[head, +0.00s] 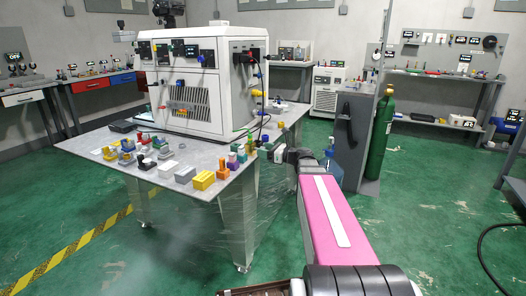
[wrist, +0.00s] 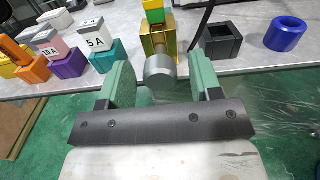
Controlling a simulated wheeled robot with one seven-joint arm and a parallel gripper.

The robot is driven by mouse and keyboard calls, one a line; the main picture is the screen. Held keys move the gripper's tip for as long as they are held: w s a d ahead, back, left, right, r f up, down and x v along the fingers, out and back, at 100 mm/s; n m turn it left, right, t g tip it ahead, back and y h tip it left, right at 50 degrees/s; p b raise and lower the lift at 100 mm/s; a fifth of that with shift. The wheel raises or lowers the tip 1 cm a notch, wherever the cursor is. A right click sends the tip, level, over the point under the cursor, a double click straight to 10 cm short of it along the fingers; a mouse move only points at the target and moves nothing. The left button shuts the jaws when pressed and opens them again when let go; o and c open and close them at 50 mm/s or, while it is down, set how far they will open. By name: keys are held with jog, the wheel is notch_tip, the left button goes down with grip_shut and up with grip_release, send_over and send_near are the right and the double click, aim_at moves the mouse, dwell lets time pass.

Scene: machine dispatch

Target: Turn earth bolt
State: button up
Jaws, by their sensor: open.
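The earth bolt appears to be the round grey metal head (wrist: 159,75) at the table's front edge in the wrist view. It faces me from a brass-coloured block (wrist: 156,40) with a green and yellow piece on top. My gripper (wrist: 163,78) is open. Its green jaws stand left and right of the bolt head, with a gap on each side. In the head view my gripper (head: 279,154) is at the table's right edge, and I cannot make out the bolt there.
A black square holder (wrist: 222,43) and a blue ring (wrist: 286,35) stand right of the bolt. Coloured blocks, one a purple block (wrist: 71,64), stand to its left. A large white machine (head: 200,80) fills the table's back. A green gas cylinder (head: 380,138) stands beyond my arm.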

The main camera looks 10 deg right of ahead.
jog(key=shift+w+a, duration=0.3)
jog(key=shift+a, duration=0.15)
jog(key=c, duration=0.9)
jog(key=shift+m, duration=1.6)
jog(key=shift+c, duration=0.2)
jog(key=o, duration=0.9)
jog(key=shift+o, duration=0.2)
jog(key=v, duration=1.1)
